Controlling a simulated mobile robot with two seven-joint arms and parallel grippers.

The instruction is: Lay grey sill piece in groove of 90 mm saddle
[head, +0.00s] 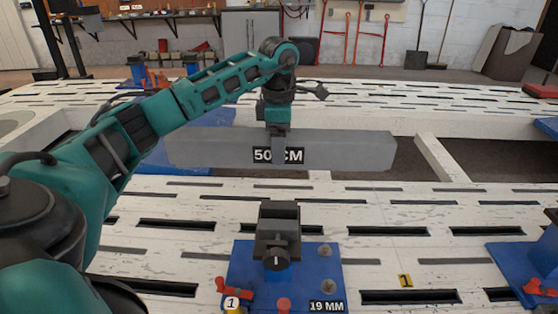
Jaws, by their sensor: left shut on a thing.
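The grey sill piece (340,151) is a long bar lying level across the middle of the head view, with a "50 CM" label. My left gripper (278,148) is shut on it from above near its middle, and a finger covers part of the label. The bar appears held above the bench. No label reading 90 mm can be seen. A dark block with a grooved top (278,222) stands on a blue plate marked "19 MM" (318,272), nearer than the bar. My right gripper is not in view.
The slotted white bench (160,207) fills the foreground. Red clamps and knobs (283,304) sit on the near blue plate. Another blue plate (515,257) with a red clamp is at the right edge. More blue shows behind the bar (180,158). A white crosspiece (440,160) borders a dark opening.

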